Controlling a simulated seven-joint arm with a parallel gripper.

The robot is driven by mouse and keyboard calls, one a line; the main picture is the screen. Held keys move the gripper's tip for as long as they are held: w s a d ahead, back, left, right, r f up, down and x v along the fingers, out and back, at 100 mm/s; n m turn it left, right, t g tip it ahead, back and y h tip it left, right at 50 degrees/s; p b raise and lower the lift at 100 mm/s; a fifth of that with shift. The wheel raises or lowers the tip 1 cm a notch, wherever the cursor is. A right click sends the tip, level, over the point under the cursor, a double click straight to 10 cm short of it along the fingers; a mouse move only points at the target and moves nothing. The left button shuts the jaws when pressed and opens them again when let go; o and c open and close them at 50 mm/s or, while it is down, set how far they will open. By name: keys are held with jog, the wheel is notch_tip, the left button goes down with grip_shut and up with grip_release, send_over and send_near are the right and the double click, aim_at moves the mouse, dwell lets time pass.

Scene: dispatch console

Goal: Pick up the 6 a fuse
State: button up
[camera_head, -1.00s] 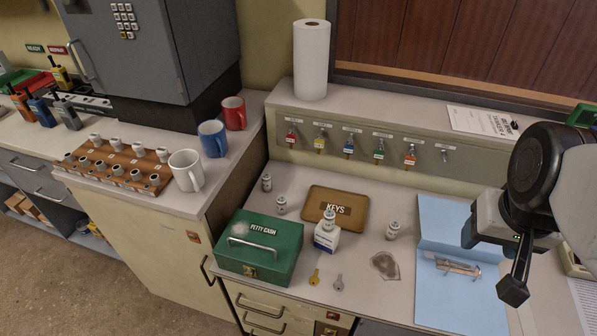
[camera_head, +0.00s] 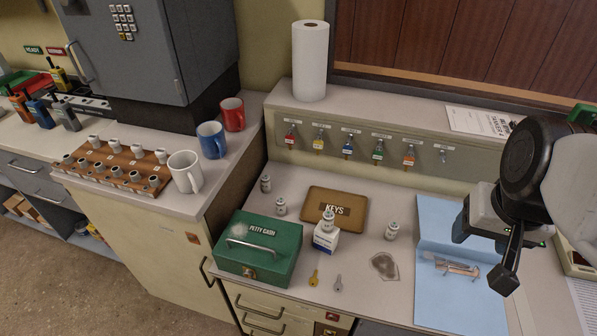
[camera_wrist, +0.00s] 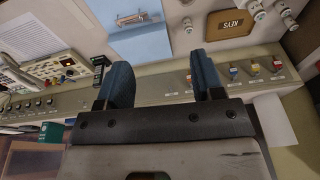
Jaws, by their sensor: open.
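Several small pale cylinders that look like fuses stand on the desk. Two are left of the keys tray: an upper one (camera_head: 265,183) and a lower one (camera_head: 280,207). One fuse (camera_head: 328,221) stands on a small white box (camera_head: 326,240), and another fuse (camera_head: 391,231) stands right of it. Their labels are too small to read, so I cannot tell which is 6 A. My gripper (camera_head: 482,256) is open and empty above the blue folder at the right. Its two blue fingers also show apart in the wrist view (camera_wrist: 163,82).
A green petty cash box (camera_head: 260,262), a brown keys tray (camera_head: 313,208) and loose keys (camera_head: 314,278) lie near the fuses. A blue folder (camera_head: 450,298) lies right. Mugs (camera_head: 186,171) and a wooden rack (camera_head: 97,178) stand left. Key tags hang on the back ledge (camera_head: 460,158).

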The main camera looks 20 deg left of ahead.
jog(key=w+a+f+m+g+y, duration=0.35)
jog(key=w+a+f, duration=0.25)
jog(key=w+a, duration=0.4)
jog(key=m+g+y, duration=0.3)
jog(key=m+y, duration=0.6)
jog(key=m, duration=0.1)
send_near(284, 201)
jog(key=x, duration=0.4)
jog(key=shift+s+a+f, duration=0.1)
jog(key=shift+a+f, duration=0.05)
jog(key=shift+a, duration=0.2)
jog(key=shift+a+f+m, duration=0.25)
jog(key=shift+f+m, duration=0.1)
jog(key=shift+f, duration=0.05)
jog(key=shift+a, duration=0.1)
jog(key=shift+x, duration=1.2)
